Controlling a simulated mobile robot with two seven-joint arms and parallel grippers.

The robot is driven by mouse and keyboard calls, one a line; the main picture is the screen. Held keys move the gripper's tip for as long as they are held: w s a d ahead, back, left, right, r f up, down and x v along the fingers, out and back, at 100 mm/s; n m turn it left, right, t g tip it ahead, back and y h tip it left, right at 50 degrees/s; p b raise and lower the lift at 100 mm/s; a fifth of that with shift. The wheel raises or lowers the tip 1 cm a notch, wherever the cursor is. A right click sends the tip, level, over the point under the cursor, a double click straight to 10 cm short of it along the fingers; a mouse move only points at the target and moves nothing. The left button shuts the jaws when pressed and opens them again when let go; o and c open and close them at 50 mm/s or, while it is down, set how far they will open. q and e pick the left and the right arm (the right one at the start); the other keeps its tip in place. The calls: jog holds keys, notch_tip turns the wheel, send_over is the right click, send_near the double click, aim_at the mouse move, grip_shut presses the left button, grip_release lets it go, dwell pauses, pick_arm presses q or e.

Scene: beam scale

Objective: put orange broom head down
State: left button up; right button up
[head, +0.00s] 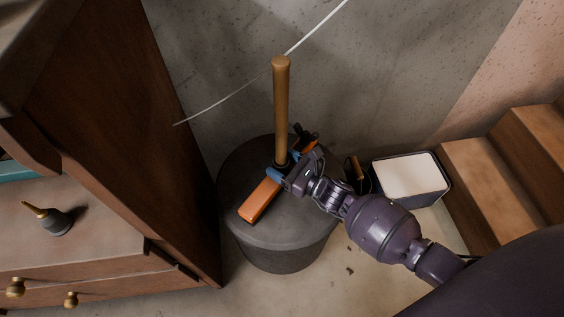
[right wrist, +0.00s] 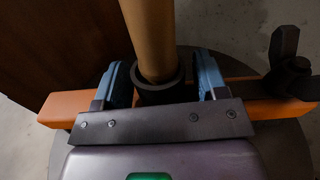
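The orange broom head (head: 260,200) lies across the top of a dark grey round drum (head: 265,232). A wooden handle (head: 281,110) stands nearly upright from its dark collar. My right gripper (head: 286,174) is low over the drum, at the collar. In the right wrist view, its two blue fingers (right wrist: 160,85) stand on either side of the dark collar (right wrist: 158,92), with narrow gaps visible beside it. The orange bar (right wrist: 70,106) runs out past both fingers. The broom head's underside is hidden, though it seems to rest on the drum. My left gripper is not seen.
A wooden cabinet (head: 130,130) stands close on the left, with a small handbell (head: 56,222) on it. A dark bin with a pale top (head: 410,175) and wooden steps (head: 475,185) are on the right. A concrete wall is behind the drum.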

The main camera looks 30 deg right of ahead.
jog(key=shift+w+r, duration=0.1)
jog(key=shift+r, duration=0.15)
pick_arm(q)
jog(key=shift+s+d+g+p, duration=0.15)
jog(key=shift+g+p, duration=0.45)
jog(key=shift+p, duration=0.6)
pick_arm(e)
jog(key=v, duration=1.2)
jog(key=shift+f, duration=0.1)
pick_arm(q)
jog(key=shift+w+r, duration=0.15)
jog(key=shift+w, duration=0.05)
